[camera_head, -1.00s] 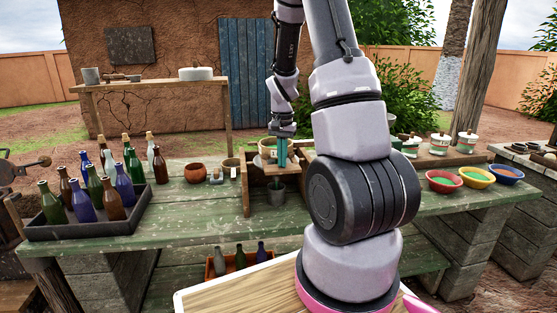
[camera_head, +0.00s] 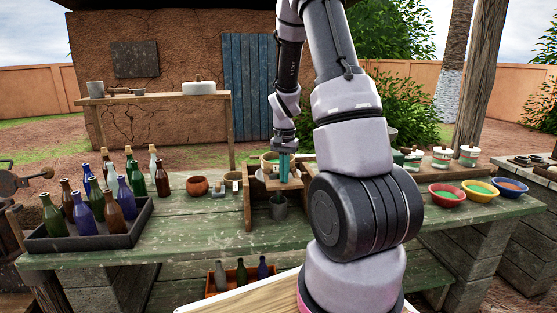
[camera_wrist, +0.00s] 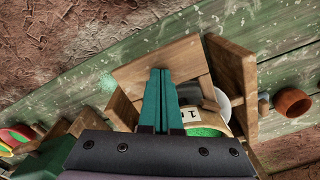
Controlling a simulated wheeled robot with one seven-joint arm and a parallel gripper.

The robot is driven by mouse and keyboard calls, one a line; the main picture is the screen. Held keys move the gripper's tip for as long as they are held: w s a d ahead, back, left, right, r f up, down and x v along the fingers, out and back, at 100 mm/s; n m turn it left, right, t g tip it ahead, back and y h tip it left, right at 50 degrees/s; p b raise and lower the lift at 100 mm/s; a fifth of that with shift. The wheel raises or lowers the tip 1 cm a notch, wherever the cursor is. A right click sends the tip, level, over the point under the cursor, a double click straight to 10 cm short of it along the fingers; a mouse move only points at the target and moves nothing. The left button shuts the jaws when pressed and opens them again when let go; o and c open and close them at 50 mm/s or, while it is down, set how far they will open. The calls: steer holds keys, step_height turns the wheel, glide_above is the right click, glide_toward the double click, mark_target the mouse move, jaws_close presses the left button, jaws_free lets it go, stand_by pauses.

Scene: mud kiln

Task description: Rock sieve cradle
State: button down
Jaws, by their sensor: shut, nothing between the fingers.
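The wooden cradle (camera_head: 247,205) stands on the green table near its middle, with upright side boards and a wooden tray (camera_head: 290,184) between them. The tray shows as a tilted board in the wrist view (camera_wrist: 192,60). A round, pale-rimmed thing (camera_head: 267,158), perhaps the sieve, shows behind my gripper. My gripper (camera_head: 284,178) points down at the tray, with its teal fingers shut and empty. In the wrist view the fingers (camera_wrist: 161,90) overlap the board; contact cannot be told.
A dark crate (camera_head: 95,240) of several bottles stands at the left. A clay bowl (camera_head: 197,186) sits left of the cradle. Red (camera_head: 447,196), yellow (camera_head: 481,190) and blue (camera_head: 509,188) bowls of powder stand at the right.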

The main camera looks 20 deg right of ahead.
step_height(320, 180, down, 3)
steer(key=shift+r, duration=2.5)
stand_by(0.5)
steer(key=shift+f, duration=2.45)
steer(key=shift+r, duration=2.45)
